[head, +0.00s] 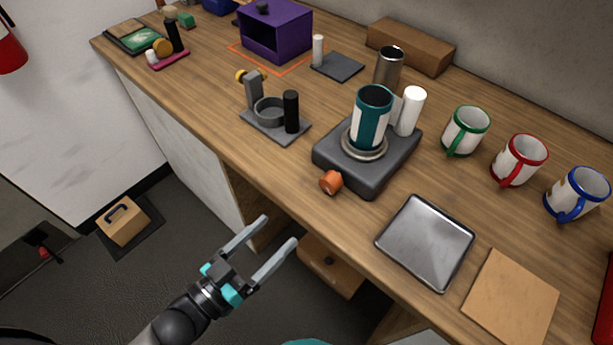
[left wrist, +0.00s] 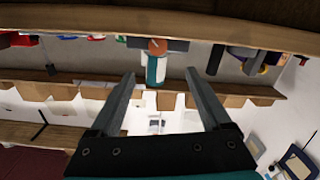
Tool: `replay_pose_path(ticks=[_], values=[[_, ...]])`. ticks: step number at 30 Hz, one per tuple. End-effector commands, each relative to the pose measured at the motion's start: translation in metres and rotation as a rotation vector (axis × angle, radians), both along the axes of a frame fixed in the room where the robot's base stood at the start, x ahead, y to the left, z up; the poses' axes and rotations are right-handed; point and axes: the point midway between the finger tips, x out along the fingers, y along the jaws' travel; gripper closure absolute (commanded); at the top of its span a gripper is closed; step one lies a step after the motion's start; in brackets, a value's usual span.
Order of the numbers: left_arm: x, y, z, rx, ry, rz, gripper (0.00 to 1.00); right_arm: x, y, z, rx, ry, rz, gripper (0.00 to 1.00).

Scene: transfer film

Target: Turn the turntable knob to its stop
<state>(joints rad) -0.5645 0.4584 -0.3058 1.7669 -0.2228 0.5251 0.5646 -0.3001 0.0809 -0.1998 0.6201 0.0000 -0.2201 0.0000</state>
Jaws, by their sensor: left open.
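The turntable (head: 345,170) is a dark grey block on the wooden counter with a round metal plate (head: 365,148). A teal and white tumbler (head: 372,115) stands upright on the plate. The orange knob (head: 331,182) sticks out of the block's front left side. My left gripper (head: 280,229) is open and empty, below and left of the knob, in front of the counter edge and apart from it. In the left wrist view the knob (left wrist: 157,45) and tumbler (left wrist: 156,72) appear upside down, in line with the gap between the open fingers (left wrist: 159,74). My right gripper does not show.
A white cylinder (head: 411,111) stands at the turntable's back right. A grey fixture (head: 275,124) with a black post is to its left, and a metal tray (head: 425,243) to its front right. Below the counter, a wooden drawer (head: 330,266) sits near my gripper.

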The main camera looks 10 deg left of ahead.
Motion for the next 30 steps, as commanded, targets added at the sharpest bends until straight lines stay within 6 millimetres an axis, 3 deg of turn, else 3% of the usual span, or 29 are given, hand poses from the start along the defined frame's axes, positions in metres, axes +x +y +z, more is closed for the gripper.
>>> replay_pose_path(ticks=[8, 24, 30], values=[[0.017, -0.018, 0.0, -0.017, 0.009, -0.004, 0.19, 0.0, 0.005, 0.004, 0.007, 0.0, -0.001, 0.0], [0.098, -0.076, 0.0, -0.014, 0.007, -0.003, 0.19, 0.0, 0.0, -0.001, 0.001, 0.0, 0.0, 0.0], [0.117, -0.09, -0.001, -0.014, 0.01, -0.003, 0.19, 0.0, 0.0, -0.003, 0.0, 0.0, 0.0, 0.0]])
